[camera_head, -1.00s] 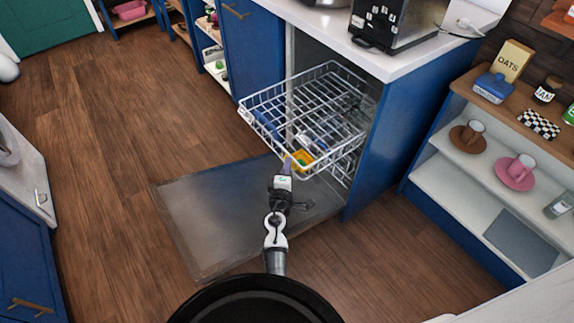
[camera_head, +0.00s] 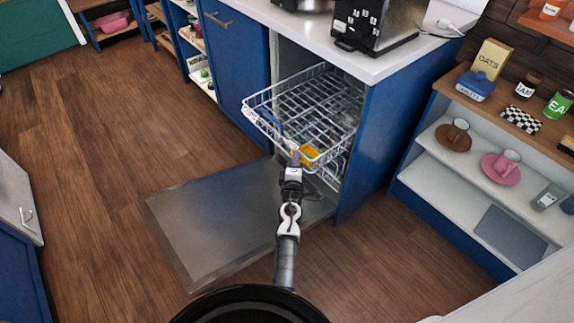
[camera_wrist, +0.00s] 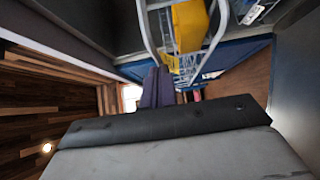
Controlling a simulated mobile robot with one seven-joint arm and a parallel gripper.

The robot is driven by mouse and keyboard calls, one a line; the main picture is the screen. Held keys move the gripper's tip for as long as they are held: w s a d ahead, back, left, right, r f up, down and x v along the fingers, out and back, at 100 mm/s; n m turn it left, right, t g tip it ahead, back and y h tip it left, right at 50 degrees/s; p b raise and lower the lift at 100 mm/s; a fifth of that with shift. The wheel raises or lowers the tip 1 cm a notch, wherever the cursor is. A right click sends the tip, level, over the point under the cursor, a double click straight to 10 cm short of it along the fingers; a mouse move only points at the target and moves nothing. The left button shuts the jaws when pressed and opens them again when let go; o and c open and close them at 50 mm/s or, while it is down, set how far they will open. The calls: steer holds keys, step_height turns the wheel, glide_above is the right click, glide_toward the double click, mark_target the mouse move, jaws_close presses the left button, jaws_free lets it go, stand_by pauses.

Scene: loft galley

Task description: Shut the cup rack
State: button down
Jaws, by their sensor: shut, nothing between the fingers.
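The cup rack (camera_head: 325,96) is a white wire basket pulled part way out of the dishwasher in the blue counter. A yellow item (camera_head: 308,154) lies in its front corner; it also shows in the wrist view (camera_wrist: 190,25). My gripper (camera_head: 295,158) is shut and empty at the rack's front corner. In the wrist view its dark fingers (camera_wrist: 157,88) are together beside the white wires (camera_wrist: 150,25); I cannot tell whether they touch. The dishwasher door (camera_head: 215,220) hangs open, flat and low, below the rack. The rack's rear is inside the cabinet.
A blue cabinet side (camera_head: 385,140) stands right of the rack. The wooden floor (camera_head: 100,150) at left is clear.

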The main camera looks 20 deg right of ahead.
steer(key=w+d+b, duration=0.1)
steer(key=w+d, duration=0.1)
steer(key=d, duration=0.4)
steer(key=w+d+b, duration=0.1)
steer(key=w+d, duration=0.1)
steer(key=d, duration=0.5)
steer(key=w+d+b, duration=0.1)
steer(key=w+d, duration=0.2)
steer(key=d, duration=0.3)
steer(key=shift+d+f, duration=0.1)
steer(key=shift+d, duration=0.2)
steer(key=shift+w+d, duration=0.15)
steer(key=shift+d, duration=0.25)
steer(key=shift+d+r, duration=0.1)
steer(key=shift+r, duration=0.2)
